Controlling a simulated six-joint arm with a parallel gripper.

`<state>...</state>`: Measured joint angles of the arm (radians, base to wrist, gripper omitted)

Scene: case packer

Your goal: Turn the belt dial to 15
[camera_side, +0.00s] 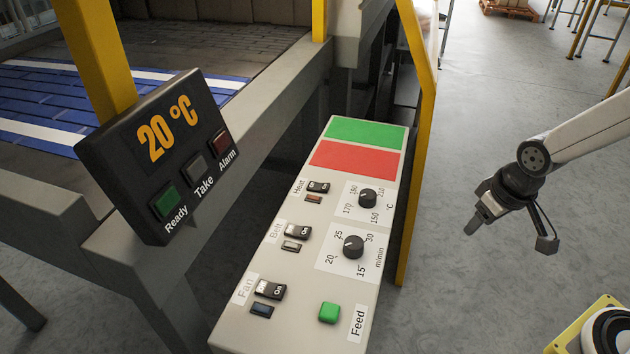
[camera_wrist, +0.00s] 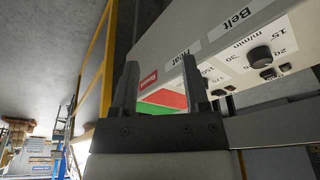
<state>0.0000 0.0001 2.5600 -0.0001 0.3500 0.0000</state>
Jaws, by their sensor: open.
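The belt dial (camera_side: 353,246) is a round black knob on a white scale plate marked 15, 20, 25, 30 and m/min. It sits on the light control panel (camera_side: 290,262). Its pointer is too small to read. The knob beside the m/min marks also shows in the wrist view (camera_wrist: 260,57), to the right of my fingers. My gripper (camera_side: 473,228) is to the right of the panel, apart from it and touching nothing. In the wrist view my gripper's two fingers (camera_wrist: 161,66) are apart with nothing between them.
The heat dial (camera_side: 368,198) is just above the belt dial. Rocker switches line the panel's left side, and a green feed button (camera_side: 329,312) is below. A yellow post (camera_side: 416,150) runs along the panel's right edge. A display (camera_side: 158,150) reads 20 °C. Open floor lies right.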

